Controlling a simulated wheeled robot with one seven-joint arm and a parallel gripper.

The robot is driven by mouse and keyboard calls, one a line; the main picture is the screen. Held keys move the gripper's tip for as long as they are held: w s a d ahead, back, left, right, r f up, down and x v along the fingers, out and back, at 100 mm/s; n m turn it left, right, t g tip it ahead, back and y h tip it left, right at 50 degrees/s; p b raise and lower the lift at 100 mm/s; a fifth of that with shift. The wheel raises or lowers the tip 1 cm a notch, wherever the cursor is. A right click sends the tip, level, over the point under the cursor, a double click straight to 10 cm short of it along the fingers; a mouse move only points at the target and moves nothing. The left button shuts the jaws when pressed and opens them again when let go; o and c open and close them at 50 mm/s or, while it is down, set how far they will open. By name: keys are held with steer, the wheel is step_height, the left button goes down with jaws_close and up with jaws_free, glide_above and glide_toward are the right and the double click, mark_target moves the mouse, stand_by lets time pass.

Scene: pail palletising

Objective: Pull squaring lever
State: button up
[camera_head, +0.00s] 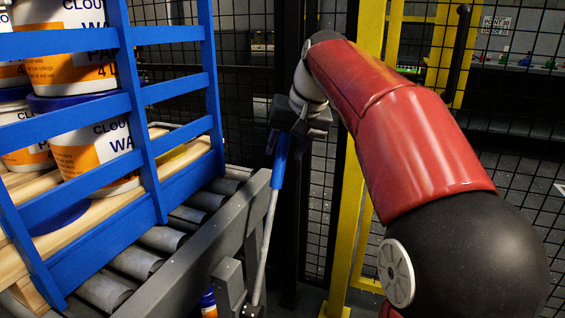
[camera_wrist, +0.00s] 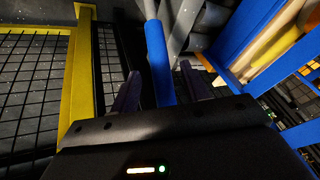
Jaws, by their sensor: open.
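The squaring lever is a grey rod with a blue grip (camera_head: 280,160), standing nearly upright beside the conveyor frame. In the wrist view its blue grip (camera_wrist: 158,62) runs between the two dark fingers of my gripper (camera_wrist: 160,88). My gripper (camera_head: 279,142) is at the top of the blue grip, with its jaws open around it. Gaps show between the grip and both fingers in the wrist view. The lever's grey rod (camera_head: 266,235) runs down to a pivot at the side of the conveyor.
A blue slatted frame (camera_head: 138,120) stands at the left, before white and orange pails (camera_head: 92,150) on a wooden pallet (camera_head: 190,152). Grey rollers (camera_head: 165,240) lie below. A yellow post (camera_head: 352,215) and black mesh fence (camera_head: 515,150) stand close behind and right of my arm.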

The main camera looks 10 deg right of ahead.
mark_target(283, 154)
steer(key=shift+x, duration=2.2)
jaws_close()
